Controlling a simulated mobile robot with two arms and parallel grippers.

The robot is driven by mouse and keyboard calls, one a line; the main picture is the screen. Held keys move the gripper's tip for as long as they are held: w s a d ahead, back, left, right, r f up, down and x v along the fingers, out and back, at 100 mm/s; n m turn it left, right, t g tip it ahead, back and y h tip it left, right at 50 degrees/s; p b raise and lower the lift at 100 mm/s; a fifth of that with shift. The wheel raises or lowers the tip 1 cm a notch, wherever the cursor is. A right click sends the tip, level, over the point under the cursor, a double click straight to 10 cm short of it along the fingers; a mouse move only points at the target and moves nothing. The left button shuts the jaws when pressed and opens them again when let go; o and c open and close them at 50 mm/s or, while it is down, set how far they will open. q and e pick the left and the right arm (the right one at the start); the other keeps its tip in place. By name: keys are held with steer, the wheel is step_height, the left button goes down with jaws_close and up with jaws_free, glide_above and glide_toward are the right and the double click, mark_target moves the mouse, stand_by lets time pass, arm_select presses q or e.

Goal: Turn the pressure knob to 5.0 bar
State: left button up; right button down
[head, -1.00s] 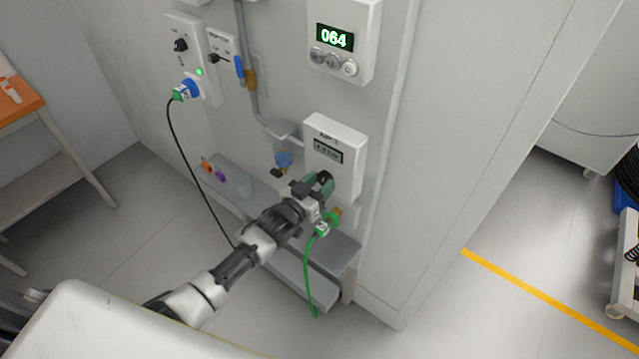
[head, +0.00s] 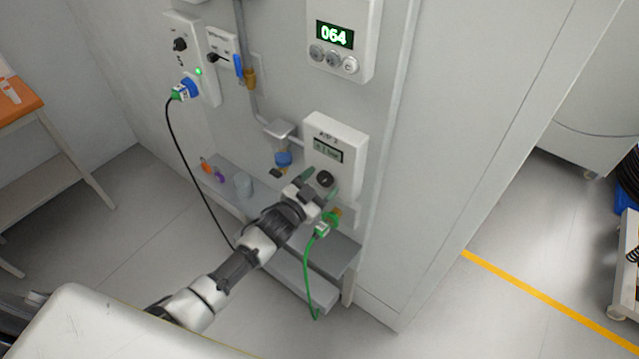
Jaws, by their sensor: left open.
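The black pressure knob (head: 325,179) sits on the lower part of a white wall box. Above it is a small grey-green display (head: 328,150); its reading is too small to make out surely. My left gripper (head: 319,187) is open at the knob, its fingers on either side of it. I cannot tell whether the fingers touch it. The knob's face shows between the fingers. My right gripper is not in view.
A green plug and hose (head: 322,228) hang just below the gripper. A grey shelf (head: 290,262) juts out beneath, with a clear cup (head: 243,184) on it. A counter box (head: 343,40) reading 064 is above. A blue-bowled filter (head: 283,158) is left of the knob.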

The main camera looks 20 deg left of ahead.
arm_select(q)
steer(key=shift+s, duration=0.1)
steer(key=b+v, duration=0.1)
steer(key=v, duration=0.9)
steer(key=shift+s, duration=0.3)
steer(key=shift+a, duration=0.15)
steer(key=s+a+f+n+g+y, duration=0.1)
steer(key=s+f+g+y, duration=0.3)
steer(key=f, duration=0.6)
steer(key=s+a+f+n+g+h, duration=0.1)
steer(key=s+a+f+n, duration=0.1)
steer(key=s+f, duration=0.5)
steer(key=s+a+f+n+g+y, duration=0.1)
steer(key=s+f+g+y, duration=0.15)
steer(key=f, duration=0.95)
steer(key=s+f+g, duration=0.4)
steer(key=s+f, duration=0.2)
steer(key=s, duration=0.8)
steer(key=s+d+f+n+g, duration=0.1)
steer(key=s+f+g, duration=0.3)
steer(key=s, duration=0.9)
step_height(320, 180, down, 3)
steer(key=shift+s+d+f+y, duration=0.15)
steer(key=shift+s+f+y, duration=0.05)
steer(key=shift+s+y, duration=0.15)
